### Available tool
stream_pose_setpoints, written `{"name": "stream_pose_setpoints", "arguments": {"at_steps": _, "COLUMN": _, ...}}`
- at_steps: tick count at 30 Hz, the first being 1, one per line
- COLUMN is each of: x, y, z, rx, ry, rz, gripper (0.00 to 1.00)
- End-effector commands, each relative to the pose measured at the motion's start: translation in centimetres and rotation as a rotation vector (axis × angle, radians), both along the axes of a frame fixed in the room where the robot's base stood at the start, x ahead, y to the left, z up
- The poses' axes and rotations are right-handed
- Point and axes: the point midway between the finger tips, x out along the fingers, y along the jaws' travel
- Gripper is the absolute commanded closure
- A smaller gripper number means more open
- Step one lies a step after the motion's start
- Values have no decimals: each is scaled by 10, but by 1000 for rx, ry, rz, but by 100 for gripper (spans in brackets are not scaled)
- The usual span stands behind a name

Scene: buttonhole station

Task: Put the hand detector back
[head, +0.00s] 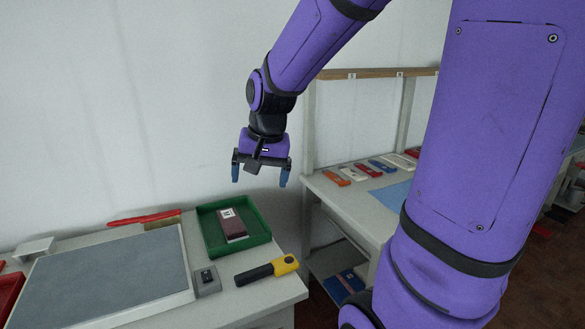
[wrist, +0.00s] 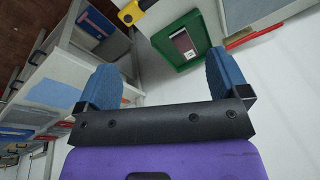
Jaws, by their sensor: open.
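The hand detector, a black handle with a yellow head (head: 284,264), lies on the near right part of the left table, in front of a green tray. Its yellow end also shows at the top of the wrist view (wrist: 131,13). My gripper (head: 260,179) is open and empty, with blue fingertips spread apart. It hangs in the air above and behind the green tray, well apart from the detector. In the wrist view my gripper (wrist: 165,85) has nothing between its fingers.
The green tray (head: 208,227) holds a dark red box with a label (head: 232,224). A grey mat (head: 110,279), a small grey block (head: 207,281) and a red tool (head: 145,218) share the table. A second bench (head: 345,203) with several coloured items stands to the right, beyond a gap.

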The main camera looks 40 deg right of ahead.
Motion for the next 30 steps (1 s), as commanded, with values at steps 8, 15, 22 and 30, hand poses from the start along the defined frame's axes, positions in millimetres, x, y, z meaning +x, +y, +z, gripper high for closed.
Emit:
{"name": "stream_pose_setpoints", "arguments": {"at_steps": 8, "x": -66, "y": 32, "z": 51, "rx": -123, "ry": -111, "rz": 282, "gripper": 7}}
{"name": "stream_pose_setpoints", "arguments": {"at_steps": 15, "x": -122, "y": 45, "z": 74, "rx": -209, "ry": -196, "rz": 495, "gripper": 7}}
{"name": "stream_pose_setpoints", "arguments": {"at_steps": 22, "x": -150, "y": 48, "z": 80, "rx": -250, "ry": -239, "rz": 601, "gripper": 7}}
{"name": "stream_pose_setpoints", "arguments": {"at_steps": 30, "x": -153, "y": 48, "z": 80, "rx": -255, "ry": -243, "rz": 614, "gripper": 7}}
